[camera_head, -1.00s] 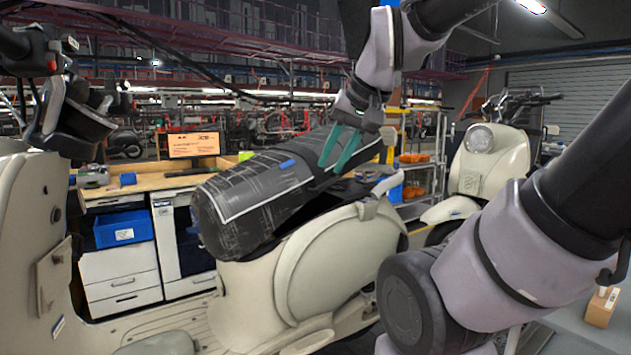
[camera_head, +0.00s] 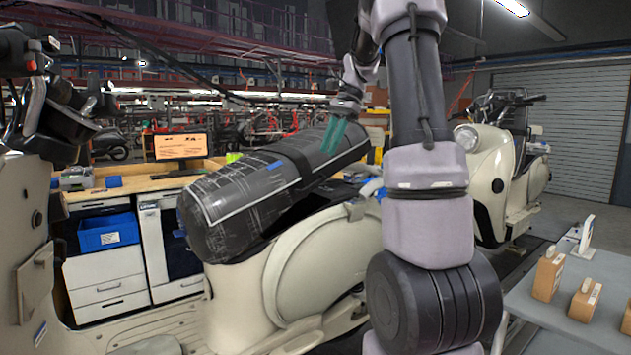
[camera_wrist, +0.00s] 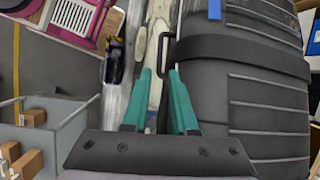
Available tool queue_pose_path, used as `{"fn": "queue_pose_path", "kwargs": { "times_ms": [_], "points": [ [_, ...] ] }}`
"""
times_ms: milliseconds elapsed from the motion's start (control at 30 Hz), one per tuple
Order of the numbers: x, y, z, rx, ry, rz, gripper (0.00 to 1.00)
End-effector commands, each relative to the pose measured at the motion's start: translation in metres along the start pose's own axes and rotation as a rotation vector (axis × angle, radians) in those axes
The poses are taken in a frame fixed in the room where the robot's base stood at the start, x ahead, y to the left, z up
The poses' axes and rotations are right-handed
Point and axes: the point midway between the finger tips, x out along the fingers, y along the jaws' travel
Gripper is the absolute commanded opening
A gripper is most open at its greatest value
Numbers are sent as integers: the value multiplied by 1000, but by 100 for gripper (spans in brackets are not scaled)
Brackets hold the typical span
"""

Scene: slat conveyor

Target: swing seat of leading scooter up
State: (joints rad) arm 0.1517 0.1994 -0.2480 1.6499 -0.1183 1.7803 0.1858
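The near cream scooter (camera_head: 335,258) faces left, with its handlebars at the left edge. Its black seat (camera_head: 245,205), in clear wrap with a strap and blue tape, is tilted, its right end raised above the body. A dark gap shows beneath it. My gripper (camera_head: 333,138), with teal fingers, is at the raised right end. In the wrist view my gripper (camera_wrist: 160,98) has its fingers apart, with nothing clearly held between them. The seat (camera_wrist: 265,105) lies just right of the right finger; I cannot tell whether they touch. A black loop (camera_wrist: 165,55) shows beyond the fingertips.
A second cream scooter (camera_head: 495,175) stands behind at the right. A grey table (camera_head: 545,305) with small brown boxes (camera_head: 548,275) is at the right front. A workbench (camera_head: 130,188) with a monitor (camera_head: 180,147) and a blue bin (camera_head: 108,232) stands behind the near scooter.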

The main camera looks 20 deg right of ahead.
Motion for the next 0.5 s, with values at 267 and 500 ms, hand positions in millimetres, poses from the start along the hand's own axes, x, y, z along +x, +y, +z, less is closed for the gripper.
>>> {"fn": "queue_pose_path", "kwargs": {
  "times_ms": [267, 500],
  "points": [
    [43, 0, 1, -1, -3, 3, 26],
    [85, 0, 1, -1, -2, 3, 26]
  ]
}}
